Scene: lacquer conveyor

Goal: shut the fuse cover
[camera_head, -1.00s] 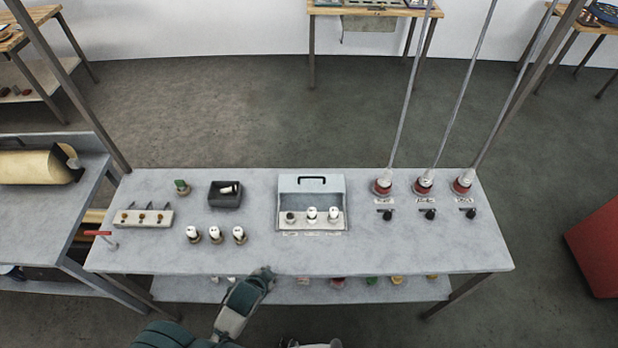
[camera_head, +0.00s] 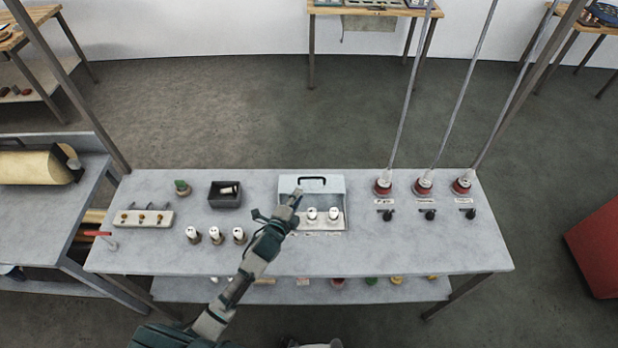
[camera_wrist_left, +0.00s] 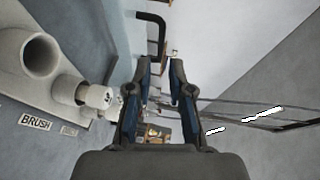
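The fuse cover (camera_head: 335,186) is a pale lid with a black bar handle (camera_head: 312,178), standing raised at the back of the fuse box on the bench. White fuses (camera_head: 333,214) sit in the box, uncovered. My left gripper (camera_head: 296,194) reaches over the left part of the box, in front of the cover, and hides the left fuse place. In the left wrist view my left gripper (camera_wrist_left: 159,72) has its fingers apart with nothing between them. The black handle (camera_wrist_left: 152,18) shows beyond the fingertips, apart from them. My right gripper is not in view.
Three loose fuses (camera_head: 215,235) stand left of the box, near a dark tray (camera_head: 225,200) and a switch strip (camera_head: 143,218). Red-based posts (camera_head: 423,187) with cables and black knobs (camera_head: 430,214) stand to the right. The bench's front right is clear.

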